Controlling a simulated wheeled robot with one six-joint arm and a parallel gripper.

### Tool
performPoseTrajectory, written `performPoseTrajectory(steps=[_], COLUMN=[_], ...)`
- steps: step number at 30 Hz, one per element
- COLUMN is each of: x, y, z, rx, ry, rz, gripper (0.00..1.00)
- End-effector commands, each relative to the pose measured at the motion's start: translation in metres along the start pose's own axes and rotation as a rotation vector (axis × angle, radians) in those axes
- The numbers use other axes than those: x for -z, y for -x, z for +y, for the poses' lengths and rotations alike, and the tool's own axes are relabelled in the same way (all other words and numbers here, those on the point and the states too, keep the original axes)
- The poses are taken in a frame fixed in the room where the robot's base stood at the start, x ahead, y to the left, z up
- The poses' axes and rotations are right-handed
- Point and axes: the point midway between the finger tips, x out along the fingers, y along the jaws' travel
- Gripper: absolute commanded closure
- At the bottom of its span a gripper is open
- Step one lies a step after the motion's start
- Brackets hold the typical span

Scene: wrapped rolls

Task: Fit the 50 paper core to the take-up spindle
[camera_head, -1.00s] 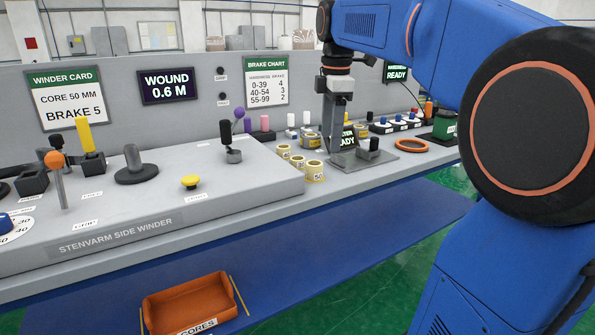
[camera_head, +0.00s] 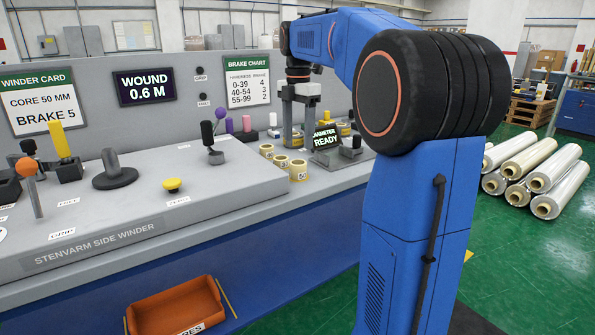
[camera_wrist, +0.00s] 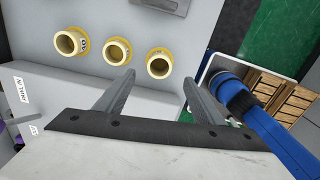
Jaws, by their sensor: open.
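Three short cream cores with yellow outer bands stand upright on the bench: a front core (camera_head: 298,171), a middle core (camera_head: 281,161) and a back core (camera_head: 266,150). Their labels are too small to read for certain. In the wrist view they show as a left core (camera_wrist: 70,42), a middle core (camera_wrist: 117,51) and a right core (camera_wrist: 159,63). My gripper (camera_wrist: 158,78) is open and empty, its fingertips close to the right core in the picture; it also shows above the bench behind the cores (camera_head: 291,140). A dark flanged post (camera_head: 114,170), perhaps the take-up spindle, stands bare on the winder.
The winder card (camera_head: 42,100) reads core 50 mm, brake 5. A gauge marked diameter ready (camera_head: 326,138) stands right of the cores. A black-knobbed lever (camera_head: 208,134) and a yellow button (camera_head: 172,185) rise from the winder. An orange cores bin (camera_head: 178,308) sits low in front.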

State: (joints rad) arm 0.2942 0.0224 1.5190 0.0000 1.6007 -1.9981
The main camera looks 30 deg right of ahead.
Motion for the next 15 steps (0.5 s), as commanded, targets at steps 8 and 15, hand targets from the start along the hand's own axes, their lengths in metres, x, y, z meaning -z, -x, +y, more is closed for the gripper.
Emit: performPoseTrajectory(steps=[8, 15], x=[0.0, 0.0], y=[-0.039, -0.053], z=[0.0, 0.0], rx=[0.001, 0.001], ry=[0.0, -0.001], rz=[0.0, 0.0], gripper=[0.38, 0.38])
